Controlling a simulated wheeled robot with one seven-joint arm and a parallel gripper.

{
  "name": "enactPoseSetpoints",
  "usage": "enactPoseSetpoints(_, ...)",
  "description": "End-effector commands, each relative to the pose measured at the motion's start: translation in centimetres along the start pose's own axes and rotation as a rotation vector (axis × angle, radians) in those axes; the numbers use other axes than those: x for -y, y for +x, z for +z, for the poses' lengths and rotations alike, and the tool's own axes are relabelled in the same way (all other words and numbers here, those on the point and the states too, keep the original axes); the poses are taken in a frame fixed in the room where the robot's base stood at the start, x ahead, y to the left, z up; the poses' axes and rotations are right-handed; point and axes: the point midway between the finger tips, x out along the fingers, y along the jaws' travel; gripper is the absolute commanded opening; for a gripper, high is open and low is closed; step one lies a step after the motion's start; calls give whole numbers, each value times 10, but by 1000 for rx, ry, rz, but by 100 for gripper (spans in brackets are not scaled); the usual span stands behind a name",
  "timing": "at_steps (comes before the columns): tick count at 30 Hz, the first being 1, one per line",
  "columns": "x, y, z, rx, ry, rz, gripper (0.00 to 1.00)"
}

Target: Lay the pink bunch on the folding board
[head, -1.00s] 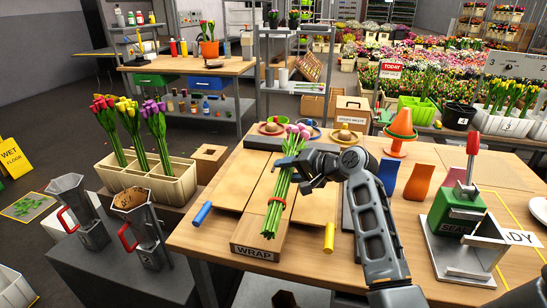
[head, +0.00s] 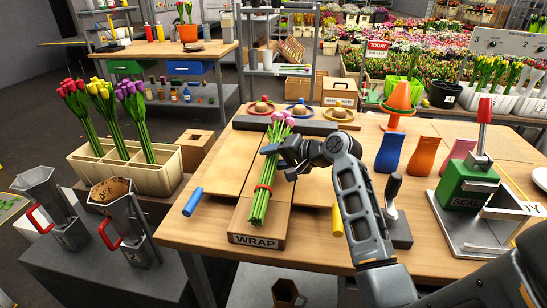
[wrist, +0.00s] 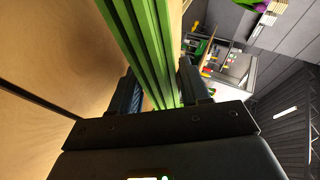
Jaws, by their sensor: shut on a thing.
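The pink bunch (head: 263,196) has long green stems, a red band and pink heads at its far end. My gripper (head: 274,152) is shut on its stems, between the band and the heads. The folding board (head: 245,222) is a light wooden board with side panels and a WRAP label at its near end. The bunch lies lengthwise over its middle panel, stem ends toward the label. I cannot tell whether it touches the board. In the wrist view, the green stems (wrist: 150,50) run between my two fingers (wrist: 162,92).
A blue cylinder (head: 193,202) and a yellow one (head: 337,220) lie beside the board. A dark bar (head: 300,124) crosses its far end. A green sealer (head: 466,190) stands at right. Red, yellow and purple tulips stand in a cream planter (head: 120,178) at left.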

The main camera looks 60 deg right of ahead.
Motion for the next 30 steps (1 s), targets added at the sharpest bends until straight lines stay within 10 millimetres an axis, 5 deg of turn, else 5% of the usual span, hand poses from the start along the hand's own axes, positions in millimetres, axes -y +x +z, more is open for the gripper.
enactPoseSetpoints(6,1,0,0,-1,-1,-1,6)
enactPoseSetpoints(7,1,0,0,-1,-1,-1,49)
enactPoseSetpoints(15,0,0,0,0,0,0,75)
enactPoseSetpoints(30,-4,-8,0,1,4,7,76)
